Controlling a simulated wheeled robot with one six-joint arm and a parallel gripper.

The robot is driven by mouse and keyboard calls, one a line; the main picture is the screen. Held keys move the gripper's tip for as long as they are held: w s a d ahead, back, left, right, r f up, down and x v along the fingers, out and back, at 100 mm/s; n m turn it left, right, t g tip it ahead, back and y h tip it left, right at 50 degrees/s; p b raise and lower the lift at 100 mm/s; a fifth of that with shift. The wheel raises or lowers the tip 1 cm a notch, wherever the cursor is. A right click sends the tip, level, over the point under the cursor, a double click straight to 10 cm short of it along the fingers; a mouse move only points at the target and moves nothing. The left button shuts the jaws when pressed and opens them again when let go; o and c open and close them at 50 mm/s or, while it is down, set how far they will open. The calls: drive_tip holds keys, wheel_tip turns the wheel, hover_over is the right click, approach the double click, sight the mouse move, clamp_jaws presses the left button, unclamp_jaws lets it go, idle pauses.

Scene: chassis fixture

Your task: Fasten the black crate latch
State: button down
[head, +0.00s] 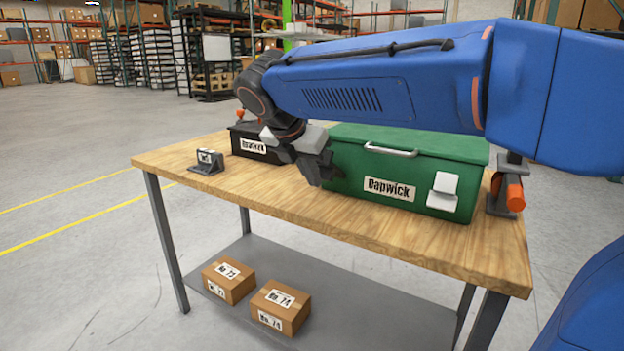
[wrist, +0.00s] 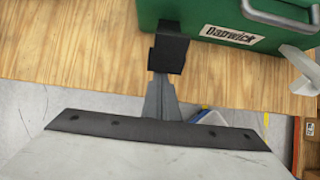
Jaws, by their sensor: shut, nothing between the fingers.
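The black crate (head: 240,136) sits at the far left part of the wooden table. Its front bears a white label, and my arm hides its right side and much of its top. I cannot see its latch in either view. My gripper (head: 326,176) is to the right of the black crate, in front of the left end of the green crate (head: 350,184).
The green crate has a grey handle (head: 391,150), a "Dapwick" label and a white latch (head: 443,192). An orange-and-grey clamp (head: 510,190) stands right of it. A small dark labelled stand (head: 207,162) is at left. The wooden table (head: 440,243) is clear in front.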

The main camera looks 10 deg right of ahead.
drive_tip(key=r+g+y, duration=0.1)
drive_tip(key=w+d+r, duration=0.1)
drive_tip(key=r, duration=0.1)
drive_tip(key=r+g+y, duration=0.1)
drive_tip(key=shift+w+d+r+g+y, duration=0.3)
drive_tip(key=shift+w+d+r, duration=0.05)
drive_tip(key=shift+w, duration=0.05)
drive_tip(key=shift+w+d+r, duration=0.5)
drive_tip(key=shift+r, duration=0.15)
drive_tip(key=shift+w+d+r, duration=0.45)
drive_tip(key=shift+d+r, duration=0.05)
drive_tip(key=shift+r, duration=0.1)
drive_tip(key=shift+w+d+r, duration=1)
drive_tip(key=shift+w+r, duration=0.05)
drive_tip(key=shift+d, duration=0.1)
drive_tip(key=shift+s+a+f, duration=0.1)
drive_tip(key=shift+s+a, duration=0.3)
drive_tip(key=shift+a, duration=0.1)
drive_tip(key=shift+s+a+f, duration=0.15)
drive_tip(key=shift+s+a, duration=1.05)
drive_tip(key=shift+a, duration=0.05)
wheel_tip(320, 180, up, 9)
drive_tip(key=w+d, duration=0.2)
